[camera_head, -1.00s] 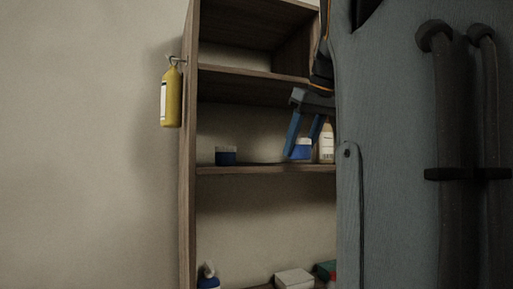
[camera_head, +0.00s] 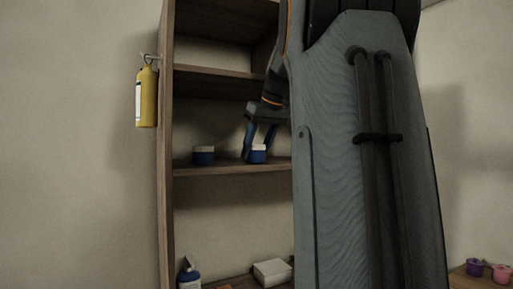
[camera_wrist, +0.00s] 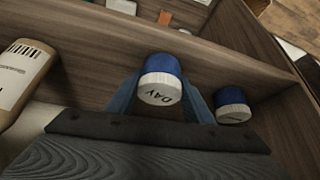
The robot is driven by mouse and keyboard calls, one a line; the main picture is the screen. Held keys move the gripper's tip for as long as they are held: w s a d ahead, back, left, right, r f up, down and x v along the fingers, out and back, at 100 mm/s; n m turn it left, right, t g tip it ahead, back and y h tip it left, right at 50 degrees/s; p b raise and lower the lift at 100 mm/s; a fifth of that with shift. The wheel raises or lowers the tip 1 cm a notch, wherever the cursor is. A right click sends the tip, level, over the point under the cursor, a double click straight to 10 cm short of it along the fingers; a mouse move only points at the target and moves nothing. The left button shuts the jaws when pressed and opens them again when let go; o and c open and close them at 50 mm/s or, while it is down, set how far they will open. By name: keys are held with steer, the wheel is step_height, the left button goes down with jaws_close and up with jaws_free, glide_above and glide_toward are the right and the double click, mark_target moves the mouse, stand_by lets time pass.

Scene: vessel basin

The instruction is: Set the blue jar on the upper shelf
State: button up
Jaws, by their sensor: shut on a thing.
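My gripper (camera_head: 254,150) is shut on a blue jar with a white lid (camera_head: 258,156), inside the wooden shelf unit. The wrist view shows this jar (camera_wrist: 161,82) upright between the blue fingers, its lid marked "DAY". It is at the level of the middle board (camera_head: 225,169); I cannot tell if it touches it. A second blue jar with a white lid (camera_head: 203,156) stands on that board to the left; it also shows in the wrist view (camera_wrist: 232,105), close beside the right finger. A higher board (camera_head: 215,72) above it looks bare in its visible part.
A bottle with a barcode label (camera_wrist: 24,80) stands left in the wrist view. A yellow bottle (camera_head: 147,98) hangs on the unit's left side. My arm hides the unit's right part.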

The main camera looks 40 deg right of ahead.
steer(key=shift+f, duration=0.15)
steer(key=o, duration=1.1)
steer(key=b+v, duration=0.1)
steer(key=v, duration=1.1)
steer(key=shift+w+b, duration=0.1)
steer(key=shift+b, duration=0.2)
